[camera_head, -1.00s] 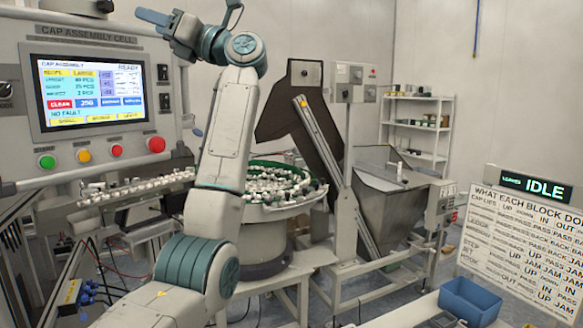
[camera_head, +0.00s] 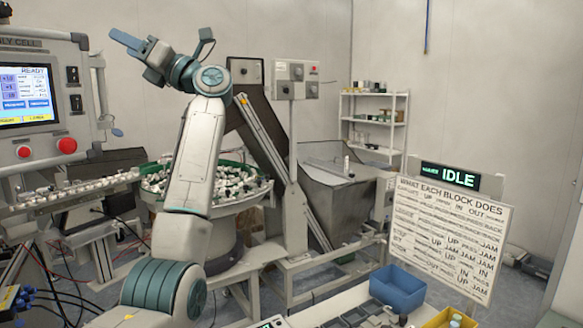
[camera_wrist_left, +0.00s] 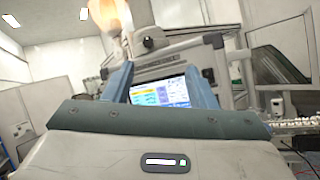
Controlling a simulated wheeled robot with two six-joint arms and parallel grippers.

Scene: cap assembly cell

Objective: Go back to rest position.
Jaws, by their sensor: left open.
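My left gripper (camera_head: 131,43) is raised at the upper left in the head view, with its blue fingers pointing left. It is open and empty, well above the bowl feeder and apart from everything. In the left wrist view its two blue fingers (camera_wrist_left: 160,87) stand apart, with the control panel's lit screen (camera_wrist_left: 160,92) showing between them. The panel (camera_head: 40,95) is at the left edge of the head view, partly cut off. My right gripper is in neither view.
A bowl feeder (camera_head: 225,208) full of small caps stands behind my left arm. A grey hopper (camera_head: 335,195) is right of it. A blue bin (camera_head: 397,288) sits on the bench at the bottom. A sign board (camera_head: 448,238) under an IDLE display (camera_head: 450,177) stands at the right.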

